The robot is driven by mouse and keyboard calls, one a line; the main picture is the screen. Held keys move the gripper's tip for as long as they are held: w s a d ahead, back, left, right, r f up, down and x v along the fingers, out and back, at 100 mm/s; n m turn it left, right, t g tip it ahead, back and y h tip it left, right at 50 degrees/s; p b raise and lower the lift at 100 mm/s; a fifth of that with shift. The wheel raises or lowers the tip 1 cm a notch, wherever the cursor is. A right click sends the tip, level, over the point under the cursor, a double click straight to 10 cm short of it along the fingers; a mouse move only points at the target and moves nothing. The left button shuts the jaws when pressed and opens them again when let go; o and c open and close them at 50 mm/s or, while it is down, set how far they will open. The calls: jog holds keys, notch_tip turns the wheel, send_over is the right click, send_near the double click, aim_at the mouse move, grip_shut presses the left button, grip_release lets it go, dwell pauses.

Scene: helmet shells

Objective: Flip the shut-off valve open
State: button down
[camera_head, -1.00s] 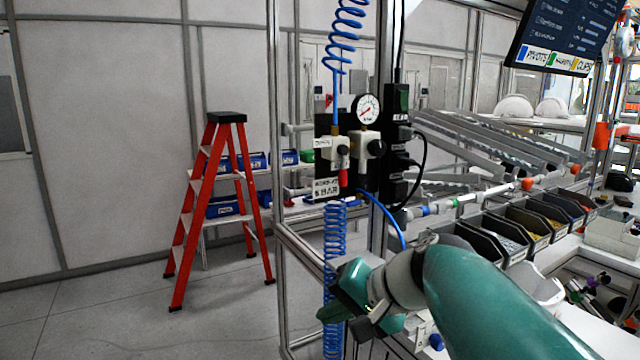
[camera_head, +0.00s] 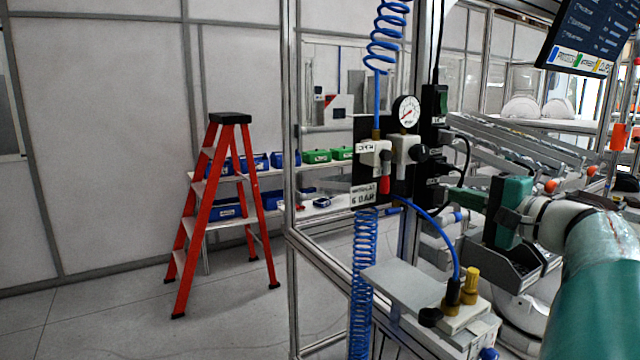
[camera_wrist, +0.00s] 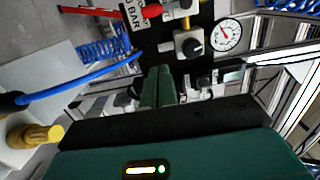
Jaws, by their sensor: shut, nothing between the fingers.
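The shut-off valve is a pale block (camera_head: 376,155) on a black panel, with a red handle (camera_head: 384,185) hanging straight down below it.
A round pressure gauge (camera_head: 407,111) sits above the regulator.

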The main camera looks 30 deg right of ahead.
aim_at(385, 175)
jog(key=w+a, duration=0.4)
jog(key=w, duration=0.6)
jog(key=shift+a, duration=0.15)
dwell(0.4)
